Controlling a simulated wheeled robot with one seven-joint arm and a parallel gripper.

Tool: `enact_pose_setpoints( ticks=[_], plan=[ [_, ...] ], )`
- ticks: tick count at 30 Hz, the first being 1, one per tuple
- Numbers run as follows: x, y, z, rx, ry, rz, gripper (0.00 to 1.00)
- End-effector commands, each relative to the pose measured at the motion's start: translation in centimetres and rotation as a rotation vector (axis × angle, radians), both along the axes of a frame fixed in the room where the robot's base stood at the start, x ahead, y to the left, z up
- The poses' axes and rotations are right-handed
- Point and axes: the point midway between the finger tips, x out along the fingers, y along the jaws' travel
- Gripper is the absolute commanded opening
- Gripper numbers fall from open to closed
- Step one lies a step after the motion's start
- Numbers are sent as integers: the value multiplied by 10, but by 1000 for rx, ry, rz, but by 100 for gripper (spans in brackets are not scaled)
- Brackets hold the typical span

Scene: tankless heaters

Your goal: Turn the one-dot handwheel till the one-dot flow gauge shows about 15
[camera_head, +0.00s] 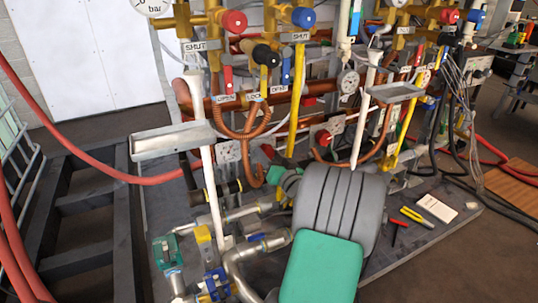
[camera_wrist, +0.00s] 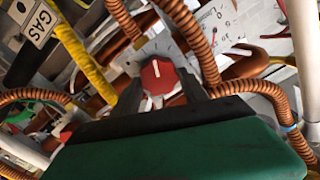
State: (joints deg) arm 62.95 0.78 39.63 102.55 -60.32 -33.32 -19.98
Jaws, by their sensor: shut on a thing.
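In the wrist view a red knob (camera_wrist: 158,77) with a white pointer line sits before a pale marked plate. My gripper (camera_wrist: 160,86) has its dark fingers on either side of it and is shut on it. I see no dots on the knob. In the head view my gripper's green hand (camera_head: 274,180) shows only in part beside my grey arm, and its fingertips cannot be made out. A round white gauge (camera_head: 349,81) hangs among the pipes at upper middle, and another (camera_head: 151,5) is cut off at upper left. Their readings and any dot marks are too small to read.
Copper hoses (camera_wrist: 203,45) run close beside the fingers. A yellow pipe (camera_head: 295,100) and a steel tray (camera_head: 172,142) stand near the arm. Metal pipes (camera_head: 240,255) lie below. Pens (camera_head: 411,214) and a white card (camera_head: 437,208) lie on the platform at right.

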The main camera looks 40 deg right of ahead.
Motion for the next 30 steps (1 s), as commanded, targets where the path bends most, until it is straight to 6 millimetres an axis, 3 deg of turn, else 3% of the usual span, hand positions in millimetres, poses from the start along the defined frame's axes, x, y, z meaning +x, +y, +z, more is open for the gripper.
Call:
enact_pose_setpoints(
  ticks=[18, 30],
  plan=[
    [-1, -2, -2, 565, -162, -2, 11],
    [-1, -3, -4, 847, -246, -2, 11]
  ],
)
